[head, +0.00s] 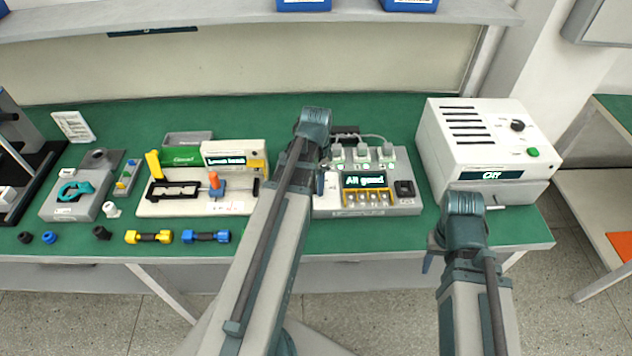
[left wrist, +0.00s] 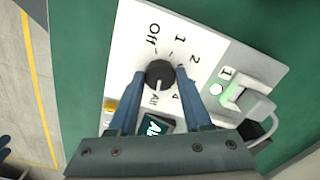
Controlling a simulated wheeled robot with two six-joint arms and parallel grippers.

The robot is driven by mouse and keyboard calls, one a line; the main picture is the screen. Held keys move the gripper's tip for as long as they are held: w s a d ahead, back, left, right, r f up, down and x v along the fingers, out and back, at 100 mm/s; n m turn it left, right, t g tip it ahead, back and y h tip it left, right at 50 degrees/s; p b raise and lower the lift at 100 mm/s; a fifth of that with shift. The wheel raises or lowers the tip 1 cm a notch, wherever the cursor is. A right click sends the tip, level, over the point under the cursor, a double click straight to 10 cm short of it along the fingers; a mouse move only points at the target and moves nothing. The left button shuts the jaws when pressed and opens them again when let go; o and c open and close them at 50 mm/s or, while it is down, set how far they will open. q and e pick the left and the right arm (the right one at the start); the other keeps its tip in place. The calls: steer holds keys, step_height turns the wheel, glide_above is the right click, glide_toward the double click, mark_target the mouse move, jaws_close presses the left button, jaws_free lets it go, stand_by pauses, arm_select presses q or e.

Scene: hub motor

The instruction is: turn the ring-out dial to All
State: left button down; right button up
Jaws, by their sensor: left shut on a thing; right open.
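The ring-out dial (left wrist: 160,74) is a round dark knob on a white panel, with Off, 1, 2, 4 and All printed around it. A pale mark on the knob's edge seems to face All. My left gripper (left wrist: 161,76) has a finger on each side of the knob and is shut on it. The test box (head: 325,205) shows "All good" on its display (head: 364,181) in the head view; my left arm hides the dial there. My right gripper (head: 430,262) is open, low at the bench's front edge, its fingers mostly hidden.
White plugs (head: 362,154) with cables stand at the back of the test box. A fixture (head: 190,208) and several connectors (head: 206,237) lie left of my left arm.

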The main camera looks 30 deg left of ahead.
stand_by(0.5)
arm_select(q)
steer(key=shift+c, duration=1.7)
jaws_free()
steer(key=shift+r, duration=0.1)
step_height(320, 180, up, 14)
steer(key=p, duration=1.3)
steer(key=shift+f+p, duration=0.2)
steer(key=shift+p, duration=0.2)
